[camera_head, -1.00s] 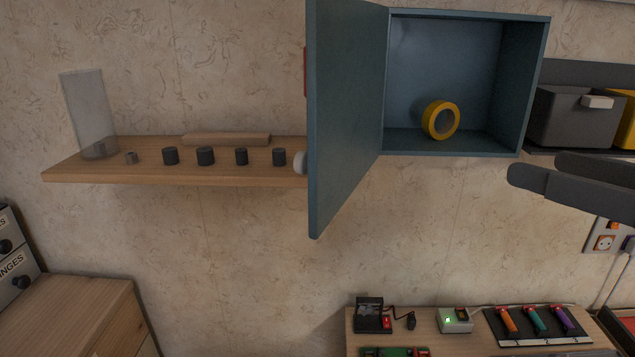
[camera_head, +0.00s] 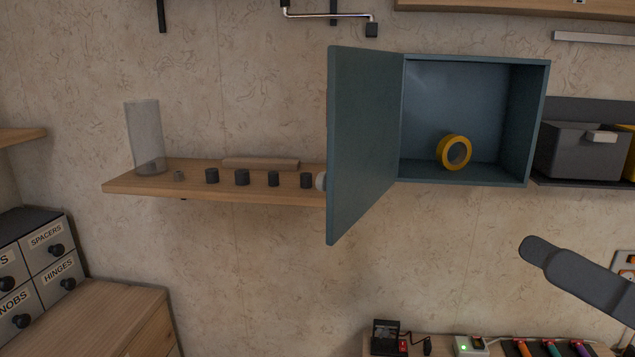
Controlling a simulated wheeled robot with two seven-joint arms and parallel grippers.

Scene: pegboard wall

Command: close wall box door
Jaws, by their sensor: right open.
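The blue-grey wall box (camera_head: 538,125) hangs on the wall right of centre, and its front is open. Its door (camera_head: 362,145) is hinged on the box's left side and stands swung out toward me. A yellow tape roll (camera_head: 454,152) stands inside on the box floor. My right gripper (camera_head: 540,252) is at the lower right, below the box and apart from both box and door. It holds nothing that I can see. My left gripper is not in view.
A wooden shelf (camera_head: 215,190) with several dark knobs and a clear glass cylinder (camera_head: 146,137) ends close to the door's left side. A dark bin (camera_head: 577,151) hangs right of the box. A workbench with tools (camera_head: 450,346) lies below. The wall under the door is bare.

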